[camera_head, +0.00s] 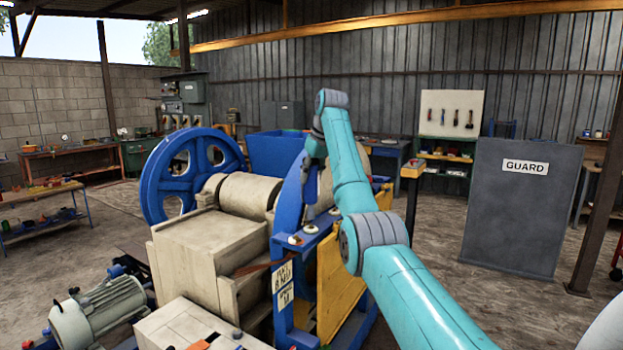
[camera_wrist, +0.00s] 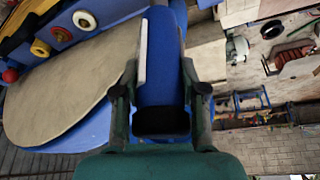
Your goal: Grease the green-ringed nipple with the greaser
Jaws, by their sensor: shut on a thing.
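In the wrist view my gripper (camera_wrist: 160,72) has its two dark fingers on either side of a long blue body with a black end (camera_wrist: 160,122), which looks like the greaser. The gripper is shut on it, and its far end runs out of the top of the view. To the left, a blue part of the crusher carries round fittings: a white one (camera_wrist: 85,20), a yellow one (camera_wrist: 40,48) and a red one (camera_wrist: 10,75). I cannot make out a green-ringed nipple.
The jaw crusher (camera_head: 205,245) with its blue flywheel (camera_head: 160,180) stands close to my arm. A yellow panel (camera_head: 340,270) is on its near side. A grey guard board (camera_head: 520,220) stands at the right. A motor (camera_head: 95,310) is at lower left.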

